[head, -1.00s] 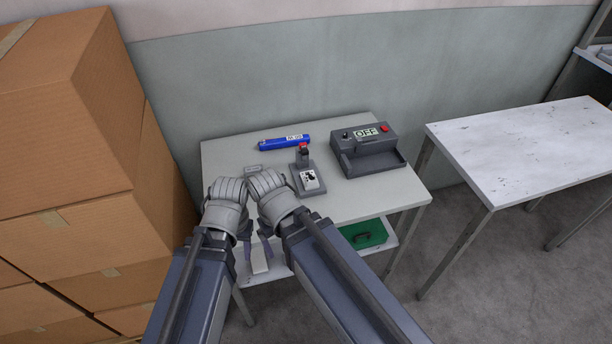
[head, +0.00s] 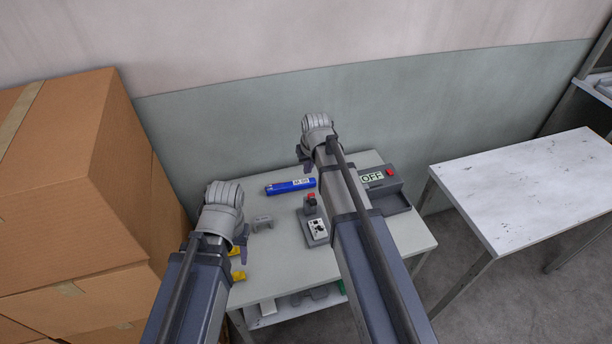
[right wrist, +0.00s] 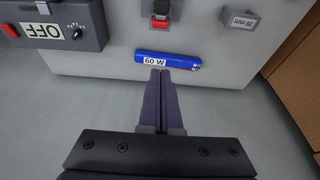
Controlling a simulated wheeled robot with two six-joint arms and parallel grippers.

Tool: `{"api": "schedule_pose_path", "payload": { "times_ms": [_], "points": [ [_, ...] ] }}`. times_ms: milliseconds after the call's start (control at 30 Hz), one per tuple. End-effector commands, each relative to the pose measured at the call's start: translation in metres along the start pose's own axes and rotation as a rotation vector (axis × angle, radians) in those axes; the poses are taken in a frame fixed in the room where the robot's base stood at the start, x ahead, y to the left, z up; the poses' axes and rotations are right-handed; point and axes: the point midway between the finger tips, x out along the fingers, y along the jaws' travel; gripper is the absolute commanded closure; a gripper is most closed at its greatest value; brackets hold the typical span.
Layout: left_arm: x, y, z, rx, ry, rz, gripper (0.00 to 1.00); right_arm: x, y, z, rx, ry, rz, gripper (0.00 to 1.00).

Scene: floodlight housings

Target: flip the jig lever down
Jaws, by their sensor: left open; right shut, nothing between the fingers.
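The grey jig (head: 316,230) stands on the table with a pale plate on its front. Its red-ended lever (head: 310,198) stands up at the back; the red part also shows at the top edge of the right wrist view (right wrist: 160,22). My right gripper (right wrist: 160,72) is shut and empty, with its tips over the near edge of the blue tube in that view; I cannot tell if they touch it. In the head view the right gripper (head: 303,160) is beyond the jig, near the wall. My left gripper (head: 241,242) is open, left of the jig.
The blue 60 W tube (head: 290,186) lies behind the jig. A grey box with an OFF display (head: 393,190) is on the right, partly hidden by my right arm. A small grey block (head: 262,223) and yellow pieces (head: 238,276) are at left. Cardboard boxes (head: 75,190) flank the table.

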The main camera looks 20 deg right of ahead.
Motion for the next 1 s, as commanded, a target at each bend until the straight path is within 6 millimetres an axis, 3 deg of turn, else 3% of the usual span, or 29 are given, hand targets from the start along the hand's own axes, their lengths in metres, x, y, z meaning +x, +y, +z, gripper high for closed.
{"api": "schedule_pose_path", "payload": {
  "times_ms": [567, 767, 1000],
  "points": [
    [0.005, 0.001, 0.0, 0.0, 0.0, 0.0, 0.5, 0.005, 0.004, -0.003, 0.005, 0.005, 0.0, 1.0],
    [0.021, 0.002, -0.001, -0.001, 0.0, 0.0, 0.5, 0.023, 0.003, -0.002, 0.005, 0.005, 0.0, 1.0],
    [0.053, 0.005, -0.003, -0.001, 0.0, 0.0, 0.5, 0.056, 0.003, -0.002, 0.005, 0.005, 0.0, 1.0]
  ]
}}
